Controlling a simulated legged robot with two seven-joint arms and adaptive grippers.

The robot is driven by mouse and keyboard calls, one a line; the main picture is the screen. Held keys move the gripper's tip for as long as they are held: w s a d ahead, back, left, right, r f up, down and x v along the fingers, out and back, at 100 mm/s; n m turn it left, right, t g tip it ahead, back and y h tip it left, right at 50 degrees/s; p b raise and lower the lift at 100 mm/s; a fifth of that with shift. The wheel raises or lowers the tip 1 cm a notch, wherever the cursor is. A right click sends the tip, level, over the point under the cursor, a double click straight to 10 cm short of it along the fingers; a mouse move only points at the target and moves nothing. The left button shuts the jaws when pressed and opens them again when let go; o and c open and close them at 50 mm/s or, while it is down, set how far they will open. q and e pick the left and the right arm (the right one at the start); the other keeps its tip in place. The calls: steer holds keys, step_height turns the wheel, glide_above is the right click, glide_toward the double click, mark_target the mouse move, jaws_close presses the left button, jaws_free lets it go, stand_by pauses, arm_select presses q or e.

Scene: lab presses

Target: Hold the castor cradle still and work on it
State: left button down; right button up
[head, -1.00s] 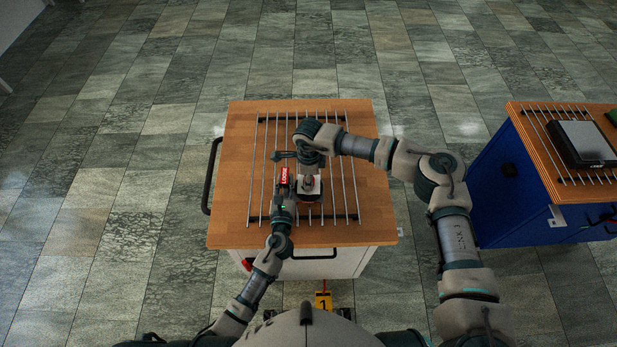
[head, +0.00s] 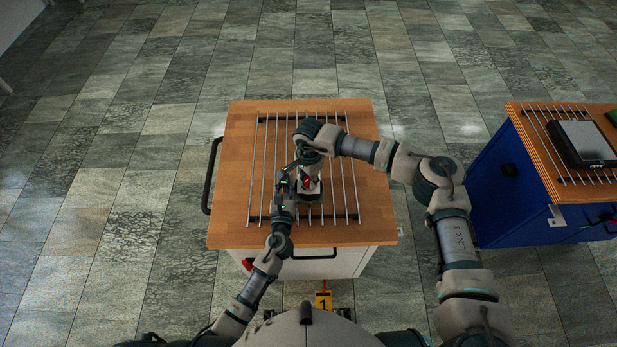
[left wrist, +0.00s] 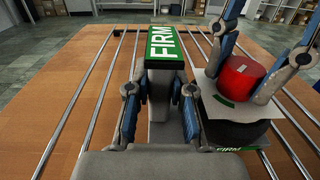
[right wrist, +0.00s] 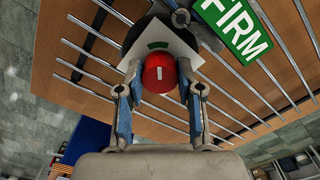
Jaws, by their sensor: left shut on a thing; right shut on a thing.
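The castor cradle is a dark block with a white top plate (left wrist: 240,107) and a round red knob (right wrist: 158,74) on it; the plate also shows in the head view (head: 312,190). The knob has a white line facing a green mark on the plate. My right gripper (right wrist: 157,84) is shut on the knob, one finger on each side. Beside the block, my left gripper (left wrist: 158,102) is shut on a grey upright piece below a green sign (left wrist: 164,44) reading FIRM. In the head view, my wrists partly hide the cradle.
The cradle stands over parallel metal rods (head: 341,160) on a wooden bench top (head: 236,150) with a dark side handle (head: 210,175). A blue cabinet (head: 500,200) stands to the right, with a dark device (head: 580,142) on its own rods. The bench's left strip is clear.

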steer(key=shift+w+d, duration=0.15)
steer(key=shift+d, duration=0.1)
stand_by(0.3)
steer(key=o, duration=1.1)
steer(key=shift+c, duration=0.2)
steer(key=shift+o, duration=0.6)
steer(key=shift+a, duration=0.15)
step_height(320, 180, up, 12)
steer(key=shift+f, duration=0.1)
step_height(320, 180, up, 8)
